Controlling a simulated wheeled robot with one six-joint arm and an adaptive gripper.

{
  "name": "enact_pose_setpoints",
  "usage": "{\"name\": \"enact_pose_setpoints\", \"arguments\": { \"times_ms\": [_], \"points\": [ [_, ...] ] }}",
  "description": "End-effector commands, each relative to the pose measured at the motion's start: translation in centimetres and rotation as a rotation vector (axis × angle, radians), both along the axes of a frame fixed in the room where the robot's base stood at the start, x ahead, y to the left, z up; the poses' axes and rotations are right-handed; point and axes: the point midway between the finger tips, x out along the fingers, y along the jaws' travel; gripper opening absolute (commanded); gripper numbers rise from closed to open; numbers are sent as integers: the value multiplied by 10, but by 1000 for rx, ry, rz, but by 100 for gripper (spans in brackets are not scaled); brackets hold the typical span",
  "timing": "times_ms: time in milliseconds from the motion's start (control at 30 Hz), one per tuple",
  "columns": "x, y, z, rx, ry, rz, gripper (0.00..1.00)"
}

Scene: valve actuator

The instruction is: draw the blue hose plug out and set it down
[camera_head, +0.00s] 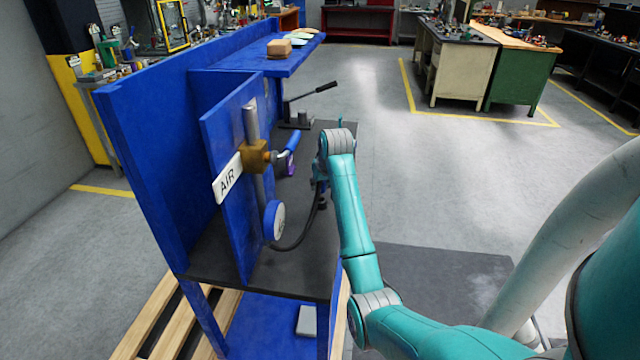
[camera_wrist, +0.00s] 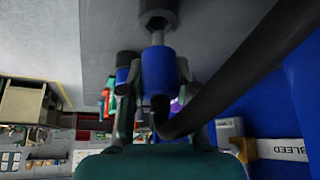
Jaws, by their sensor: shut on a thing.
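The blue hose plug (camera_wrist: 158,70) sits between the fingers of my gripper (camera_wrist: 160,92) in the wrist view, and the gripper is shut on it. A bright metal nose (camera_wrist: 157,38) on the plug points at a dark round socket (camera_wrist: 158,14). I cannot tell whether its tip is still inside. The black hose (camera_wrist: 230,80) bends away from the plug to the upper right. In the head view my gripper (camera_head: 321,192) is over the dark bench top (camera_head: 295,265), and the hose (camera_head: 301,238) runs down left from it. The plug is hard to make out there.
A blue panel (camera_head: 225,130) carries the AIR sign (camera_head: 228,178), a brass valve body (camera_head: 256,157) with a blue lever (camera_head: 288,149), and a round white-faced gauge (camera_head: 273,221). A black-handled tool (camera_head: 310,93) stands behind on the bench. Bare bench top shows right of the panel.

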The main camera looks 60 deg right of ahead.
Motion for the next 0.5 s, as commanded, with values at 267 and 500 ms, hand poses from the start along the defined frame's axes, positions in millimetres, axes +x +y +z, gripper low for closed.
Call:
{"name": "enact_pose_setpoints", "arguments": {
  "times_ms": [267,500],
  "points": [
    [0,0,-5,0,0,0,0],
    [0,0,-10,0,0,0,0]
  ]
}}
